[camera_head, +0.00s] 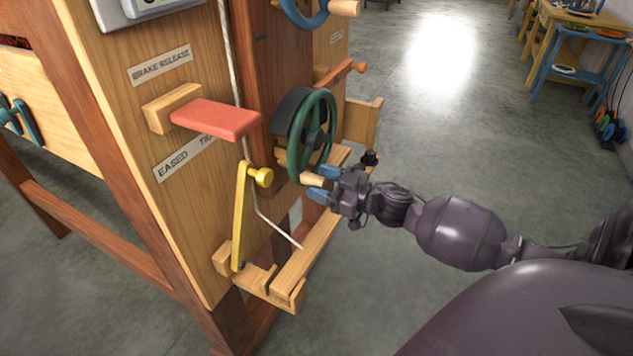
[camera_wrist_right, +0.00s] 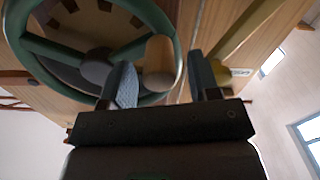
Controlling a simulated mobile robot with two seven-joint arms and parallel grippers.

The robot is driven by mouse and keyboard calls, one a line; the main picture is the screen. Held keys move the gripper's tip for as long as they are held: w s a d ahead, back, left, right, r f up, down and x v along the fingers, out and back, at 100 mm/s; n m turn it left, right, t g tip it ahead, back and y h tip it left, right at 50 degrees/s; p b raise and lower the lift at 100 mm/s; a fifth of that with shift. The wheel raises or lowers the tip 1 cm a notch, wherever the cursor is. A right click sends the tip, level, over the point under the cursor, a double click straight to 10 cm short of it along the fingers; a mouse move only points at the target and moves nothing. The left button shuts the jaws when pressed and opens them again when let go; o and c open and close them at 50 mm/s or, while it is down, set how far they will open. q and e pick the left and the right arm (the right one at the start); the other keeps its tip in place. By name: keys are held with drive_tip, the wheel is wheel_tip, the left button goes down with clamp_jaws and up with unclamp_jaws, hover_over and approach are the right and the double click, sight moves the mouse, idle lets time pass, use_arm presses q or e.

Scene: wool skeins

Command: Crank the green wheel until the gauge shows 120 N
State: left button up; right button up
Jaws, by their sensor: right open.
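The green wheel (camera_head: 291,140) stands upright on the side of the wooden frame, with a pale wooden crank handle (camera_head: 312,179) at its lower rim. My right gripper (camera_head: 322,183) is open, its blue fingertips at the handle's end. In the right wrist view the green wheel (camera_wrist_right: 171,30) fills the upper left. The handle (camera_wrist_right: 158,62) shows between the two spread fingers (camera_wrist_right: 163,83), nearer the left one; I cannot tell whether either touches it. No gauge reading is visible. My left gripper is not in view.
A red brake lever (camera_head: 217,118) and a yellow lever (camera_head: 242,215) sit left of the wheel. A blue wheel (camera_head: 303,12) is above. A wooden ledge (camera_head: 318,245) lies below. Open grey floor is to the right; a blue and yellow table (camera_head: 570,45) stands farther off.

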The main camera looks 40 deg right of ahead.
drive_tip(key=shift+w+a, duration=0.25)
drive_tip(key=shift+w, duration=0.25)
clamp_jaws()
